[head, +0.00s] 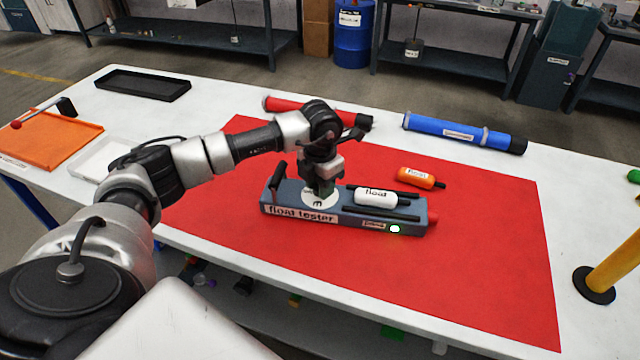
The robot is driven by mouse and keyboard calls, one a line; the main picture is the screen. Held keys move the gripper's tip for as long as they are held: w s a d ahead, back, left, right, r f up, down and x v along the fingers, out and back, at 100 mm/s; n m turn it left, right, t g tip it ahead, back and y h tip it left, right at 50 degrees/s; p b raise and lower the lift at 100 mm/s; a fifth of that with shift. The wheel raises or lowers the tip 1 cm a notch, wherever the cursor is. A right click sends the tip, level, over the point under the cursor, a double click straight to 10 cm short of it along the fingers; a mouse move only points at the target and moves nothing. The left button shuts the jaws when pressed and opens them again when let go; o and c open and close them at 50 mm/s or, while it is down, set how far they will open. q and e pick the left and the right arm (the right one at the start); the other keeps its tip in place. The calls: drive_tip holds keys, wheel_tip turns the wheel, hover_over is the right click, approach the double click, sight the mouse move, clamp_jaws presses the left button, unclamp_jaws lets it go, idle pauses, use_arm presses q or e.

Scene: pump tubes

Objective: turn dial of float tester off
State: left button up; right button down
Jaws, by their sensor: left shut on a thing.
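The float tester (300,215) is a blue-grey block on the red mat (470,270). Its white round dial (312,202) sits toward its left end, and a black handle (277,180) stands at that end. My left gripper (323,190) points down at the dial from above. Its fingers are shut on the dial's knob, which they mostly hide. A white float (375,197) lies on the tester's right part. A light (395,229) on the tester's front face shows bright whitish-green. My right gripper is out of view.
An orange float (416,178) lies on the mat behind the tester. A red tube (285,105) and a blue tube (460,132) lie along the far side. Trays stand at the left, and a yellow post (612,262) stands at the right. The front of the mat is clear.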

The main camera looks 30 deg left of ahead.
use_arm(q)
drive_tip(key=n, duration=0.4)
drive_tip(key=shift+n, duration=0.4)
drive_tip(key=shift+n+p, duration=0.45)
drive_tip(key=shift+n, duration=2.05)
drive_tip(key=o, duration=0.9)
drive_tip(key=shift+o, duration=0.2)
drive_tip(key=shift+r, duration=0.1)
wheel_tip(320, 180, up, 11)
drive_tip(key=shift+b, duration=0.4)
